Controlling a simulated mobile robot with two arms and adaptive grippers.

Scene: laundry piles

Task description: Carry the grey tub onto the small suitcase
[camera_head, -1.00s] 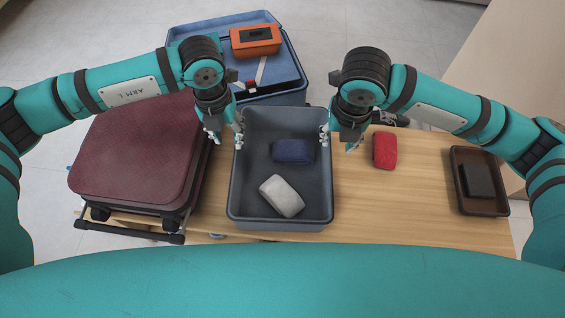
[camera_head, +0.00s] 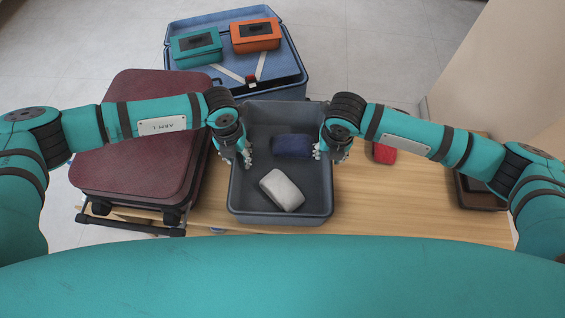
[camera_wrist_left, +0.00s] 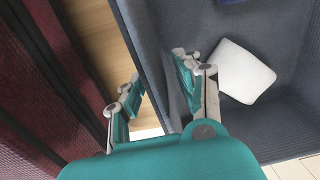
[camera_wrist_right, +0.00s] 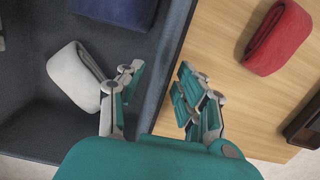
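The grey tub (camera_head: 240,203) stands on the wooden table and holds a folded white cloth (camera_head: 282,190) and a folded dark blue cloth (camera_head: 292,146). A closed dark red suitcase (camera_head: 140,170) with a flat top lies left of the tub. My left gripper (camera_head: 240,158) is at the tub's left wall; in the left wrist view its open fingers (camera_wrist_left: 157,72) straddle that wall. My right gripper (camera_head: 328,151) is at the right wall; in the right wrist view its open fingers (camera_wrist_right: 163,72) straddle it. Both show gaps beside the wall.
A red cloth (camera_head: 384,153) and a brown tray (camera_head: 482,198), partly hidden by my right arm, are on the table (camera_head: 400,210) to the right.

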